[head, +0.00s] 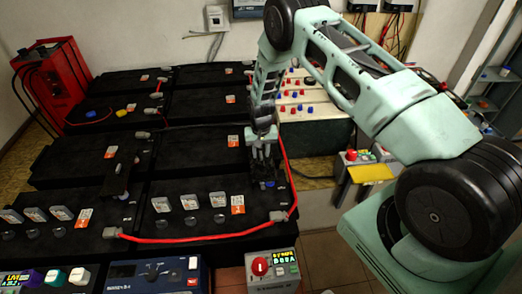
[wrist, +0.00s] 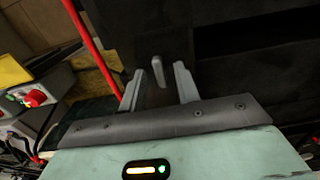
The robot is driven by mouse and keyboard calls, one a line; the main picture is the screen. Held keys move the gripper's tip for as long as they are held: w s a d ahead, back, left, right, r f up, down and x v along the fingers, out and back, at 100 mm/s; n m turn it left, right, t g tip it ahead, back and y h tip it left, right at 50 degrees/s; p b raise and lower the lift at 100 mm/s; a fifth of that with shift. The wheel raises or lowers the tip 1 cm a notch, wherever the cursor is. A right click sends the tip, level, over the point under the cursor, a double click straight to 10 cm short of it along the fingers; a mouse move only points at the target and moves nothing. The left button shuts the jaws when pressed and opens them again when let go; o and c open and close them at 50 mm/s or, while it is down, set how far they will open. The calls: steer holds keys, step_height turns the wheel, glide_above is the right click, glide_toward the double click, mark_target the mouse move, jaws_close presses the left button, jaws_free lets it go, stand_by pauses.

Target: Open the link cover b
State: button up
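My gripper (head: 264,150) points down over the right end of the front batteries. In the wrist view its two grey fingers (wrist: 159,84) stand apart. A small grey upright tab (wrist: 157,66) shows between them, with a gap visible on each side. The tab rises from a dark surface, apparently a black link cover (head: 267,184), mostly hidden under my gripper in the head view. Another black link cover (head: 121,178) bridges two batteries farther left and lies flat. I cannot read a letter on either cover.
A red cable (head: 290,180) runs close along the right of my gripper and across the front battery (head: 180,192). A control box with a red knob (head: 260,266) stands in front. A yellow-topped box (head: 371,173) is to the right. A red cabinet (head: 58,80) stands back left.

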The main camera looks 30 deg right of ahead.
jaws_close()
steer(key=w+a+b, duration=0.4)
steer(key=a+b, duration=0.1)
steer(key=a, duration=0.4)
steer(key=shift+a+b, duration=0.35)
steer(key=shift+b, duration=0.05)
jaws_free()
